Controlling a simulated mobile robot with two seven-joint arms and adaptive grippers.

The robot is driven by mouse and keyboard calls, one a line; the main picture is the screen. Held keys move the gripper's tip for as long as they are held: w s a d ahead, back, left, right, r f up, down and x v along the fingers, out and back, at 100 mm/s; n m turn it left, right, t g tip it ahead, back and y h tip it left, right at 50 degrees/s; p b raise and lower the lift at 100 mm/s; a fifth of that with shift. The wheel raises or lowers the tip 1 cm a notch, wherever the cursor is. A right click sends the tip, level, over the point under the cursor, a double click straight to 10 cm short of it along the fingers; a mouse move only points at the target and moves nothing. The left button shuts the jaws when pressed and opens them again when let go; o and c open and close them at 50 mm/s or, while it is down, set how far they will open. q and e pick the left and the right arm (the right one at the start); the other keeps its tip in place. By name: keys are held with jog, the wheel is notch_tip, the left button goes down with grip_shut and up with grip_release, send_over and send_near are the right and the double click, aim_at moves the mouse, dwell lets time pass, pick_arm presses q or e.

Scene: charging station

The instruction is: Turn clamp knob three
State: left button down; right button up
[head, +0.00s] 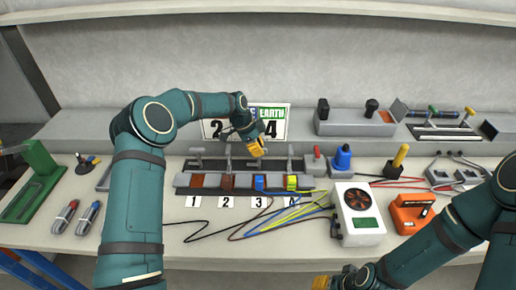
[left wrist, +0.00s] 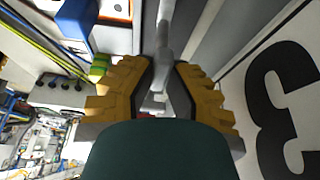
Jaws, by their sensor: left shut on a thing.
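My left gripper (head: 256,147) reaches over the clamp row, its yellow fingers at the third grey clamp knob. In the left wrist view, the fingers (left wrist: 158,90) are shut on the grey knob (left wrist: 163,50). In the head view the gripper mostly hides this knob. Below it is the blue block (head: 260,183) above label 3 (head: 259,202). The other clamp knobs, one (head: 196,153), two (head: 228,152) and four (head: 290,152), stand free. My right gripper (head: 332,281) is at the bottom edge, partly cut off; its opening is unclear.
A numbered sign (head: 278,112) stands behind the clamps. Coloured cables (head: 285,213) run from the blocks to a white fan unit (head: 357,214). An orange device (head: 411,213) and a yellow-handled tool (head: 397,160) are at the right. Bare table lies front left of the labels.

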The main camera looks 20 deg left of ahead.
pick_arm(q)
jog(key=shift+f, duration=0.15)
dwell(0.4)
jog(key=c, duration=0.9)
grip_release()
jog(key=shift+c, duration=0.2)
jog(key=v, duration=1.2)
jog(key=shift+w, duration=0.1)
